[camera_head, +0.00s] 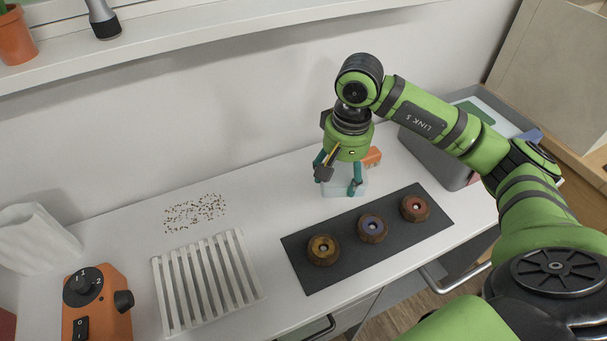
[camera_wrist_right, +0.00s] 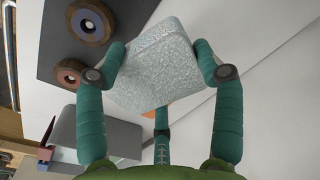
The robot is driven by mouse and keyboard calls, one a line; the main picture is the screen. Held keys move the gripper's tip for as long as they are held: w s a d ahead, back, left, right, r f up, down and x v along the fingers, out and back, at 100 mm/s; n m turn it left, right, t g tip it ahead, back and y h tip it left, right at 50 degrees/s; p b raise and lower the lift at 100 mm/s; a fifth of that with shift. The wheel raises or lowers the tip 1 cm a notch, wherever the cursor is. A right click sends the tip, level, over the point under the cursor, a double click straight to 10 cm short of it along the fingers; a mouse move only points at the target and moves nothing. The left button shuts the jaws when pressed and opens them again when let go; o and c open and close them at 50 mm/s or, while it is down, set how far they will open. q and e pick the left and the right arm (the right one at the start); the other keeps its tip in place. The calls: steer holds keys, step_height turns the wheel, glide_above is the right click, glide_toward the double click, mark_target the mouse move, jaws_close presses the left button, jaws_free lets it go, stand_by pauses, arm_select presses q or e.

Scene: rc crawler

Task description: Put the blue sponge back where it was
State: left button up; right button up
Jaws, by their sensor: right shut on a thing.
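My right gripper (camera_head: 340,178) is over the back of the white worktop, pointing down. It is shut on a pale, slightly bluish block, the sponge (camera_head: 345,188), near the far edge of the dark mat. In the right wrist view the sponge (camera_wrist_right: 160,65) looks pale grey and speckled, and sits between the teal fingers of the gripper (camera_wrist_right: 160,75). The fingers hide part of it in the head view. I cannot tell whether it touches the worktop. My left gripper is not in view.
A dark mat (camera_head: 300,279) with several-coloured centres on three brown wheels lies in front. Crumbs (camera_head: 195,213) and a white slatted rack (camera_head: 205,283) are left, with an orange device (camera_head: 97,306). A grey bin (camera_head: 437,146) stands right; an orange object (camera_head: 373,157) is behind my gripper.

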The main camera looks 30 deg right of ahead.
steer(key=shift+d+r, duration=0.4)
steer(key=shift+d, duration=0.3)
steer(key=shift+w+r, duration=0.1)
steer(key=shift+r, duration=0.1)
steer(key=w+a+f+p, duration=0.1)
steer(key=w, duration=0.1)
steer(key=w+a+f+p, duration=0.1)
steer(key=shift+w+a+f, duration=0.1)
steer(key=shift+w+a, duration=0.2)
steer(key=shift+w, duration=0.1)
steer(key=w+f, duration=0.1)
steer(key=w, duration=0.1)
steer(key=w+a+f+p, duration=0.1)
steer(key=w, duration=0.1)
steer(key=w+a+f+p, duration=0.1)
steer(key=w+f, duration=0.1)
steer(key=shift+a+f, duration=0.1)
steer(key=shift+a, duration=0.1)
steer(key=shift+w+f, duration=0.15)
step_height(320, 180, down, 3)
steer(key=shift+f+p, duration=0.1)
steer(key=shift+p, duration=0.95)
steer(key=shift+f, duration=0.35)
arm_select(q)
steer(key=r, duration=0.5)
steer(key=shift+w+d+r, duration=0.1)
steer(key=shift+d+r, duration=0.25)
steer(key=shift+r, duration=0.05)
arm_select(e)
steer(key=shift+f, duration=0.1)
